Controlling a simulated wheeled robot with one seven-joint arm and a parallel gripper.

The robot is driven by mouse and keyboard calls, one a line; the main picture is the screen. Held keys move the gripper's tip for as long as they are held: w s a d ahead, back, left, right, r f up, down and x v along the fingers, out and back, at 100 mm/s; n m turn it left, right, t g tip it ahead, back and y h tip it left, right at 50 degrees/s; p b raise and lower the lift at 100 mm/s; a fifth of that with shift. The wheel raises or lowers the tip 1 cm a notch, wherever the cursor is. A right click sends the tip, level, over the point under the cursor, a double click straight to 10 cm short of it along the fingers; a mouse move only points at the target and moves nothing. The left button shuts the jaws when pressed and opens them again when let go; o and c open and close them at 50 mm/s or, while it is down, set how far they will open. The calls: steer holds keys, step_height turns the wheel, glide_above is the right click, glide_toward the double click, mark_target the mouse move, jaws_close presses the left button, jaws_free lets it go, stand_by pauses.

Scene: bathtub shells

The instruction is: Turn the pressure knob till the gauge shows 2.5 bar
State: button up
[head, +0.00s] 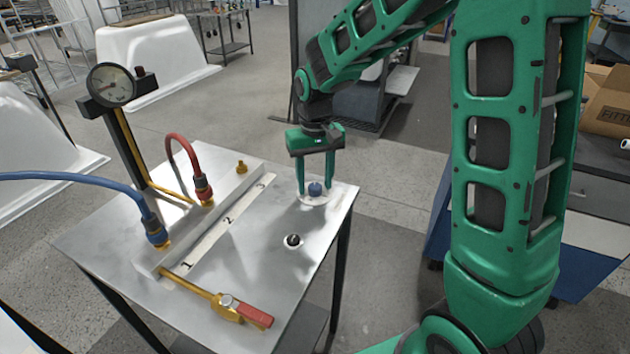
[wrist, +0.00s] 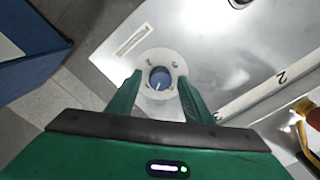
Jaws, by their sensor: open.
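The blue pressure knob (head: 315,189) stands on a round pale plate near the right edge of the metal table.
The metal table (head: 240,290) carries a manifold with numbers, a red hose (head: 183,150), a blue hose (head: 90,180) and a yellow valve with a red handle (head: 250,313). A black knob (head: 293,240) sits nearer the front. White tub shells (head: 150,55) stand behind.

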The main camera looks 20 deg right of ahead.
mark_target(315, 185)
step_height(315, 185, up, 11)
steer(key=shift+f, duration=0.2)
steer(key=shift+d, duration=0.1)
stand_by(0.5)
steer(key=s+d+m, duration=0.3)
steer(key=s+d, duration=1.1)
steer(key=s, duration=0.1)
steer(key=s+d+f+m, duration=0.1)
steer(key=s+d, duration=0.1)
steer(key=s, duration=0.5)
steer(key=s+d+f+m, duration=0.2)
steer(key=s, duration=0.6)
steer(key=shift+s+f, duration=0.15)
steer(key=shift+f, duration=0.1)
steer(key=shift+w+f, duration=0.25)
steer(key=shift+w, duration=0.4)
